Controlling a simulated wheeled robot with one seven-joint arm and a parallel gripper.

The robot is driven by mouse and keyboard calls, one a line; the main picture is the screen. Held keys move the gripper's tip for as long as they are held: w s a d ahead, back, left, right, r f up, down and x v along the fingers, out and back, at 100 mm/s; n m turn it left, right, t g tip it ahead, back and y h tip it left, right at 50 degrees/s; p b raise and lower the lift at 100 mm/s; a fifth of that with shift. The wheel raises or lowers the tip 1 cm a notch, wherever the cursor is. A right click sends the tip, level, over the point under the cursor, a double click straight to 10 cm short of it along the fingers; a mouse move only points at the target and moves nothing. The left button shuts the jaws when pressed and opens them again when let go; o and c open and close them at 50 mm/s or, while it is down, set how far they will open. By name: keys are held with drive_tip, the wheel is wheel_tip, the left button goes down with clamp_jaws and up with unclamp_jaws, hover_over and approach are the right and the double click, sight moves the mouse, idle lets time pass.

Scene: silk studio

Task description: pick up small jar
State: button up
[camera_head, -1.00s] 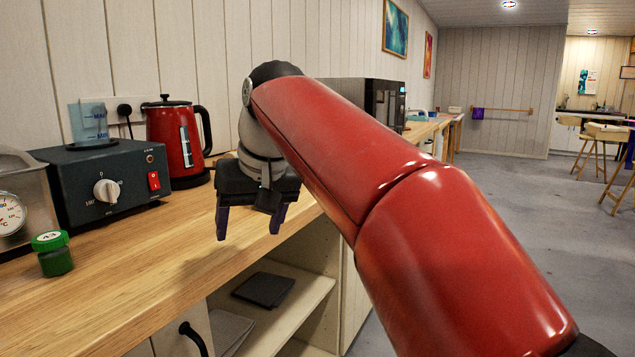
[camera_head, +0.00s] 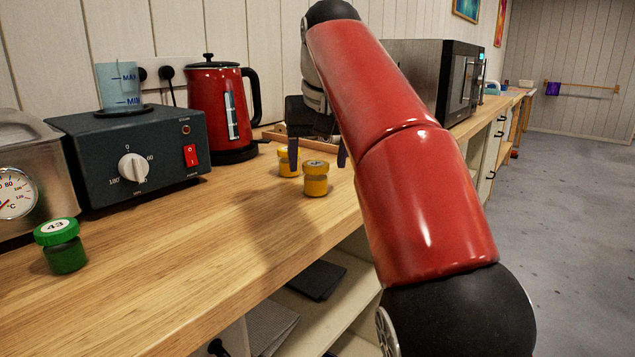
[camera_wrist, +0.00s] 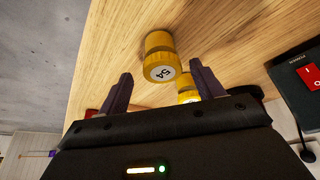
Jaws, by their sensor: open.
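Two small yellow jars stand on the wooden counter beyond the kettle's front. The nearer yellow jar (camera_head: 315,180) shows a lid marked 54 in the wrist view (camera_wrist: 160,62). The other yellow jar (camera_head: 288,161) is close behind it, and shows in the wrist view (camera_wrist: 187,92) partly hidden by my gripper. A small green jar (camera_head: 62,247) with a lid marked 43 stands at the counter's left. My gripper (camera_head: 318,160) is open and empty near the yellow jars. In the wrist view, the nearer jar appears ahead of the space between its fingers (camera_wrist: 162,88), apart from them.
A red kettle (camera_head: 213,108) and a dark heater box (camera_head: 90,150) with a blue cup (camera_head: 118,86) stand along the wall. A microwave (camera_head: 440,85) is behind my arm. The front of the counter (camera_head: 190,260) is clear, with open shelves below.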

sight(316, 164)
drive_tip(key=x, duration=0.2)
drive_tip(key=b+x, duration=0.1)
drive_tip(key=x, duration=0.1)
drive_tip(key=shift+s+a, duration=0.2)
drive_tip(key=shift+s, duration=0.05)
drive_tip(key=c, duration=1.1)
drive_tip(key=shift+r, duration=0.1)
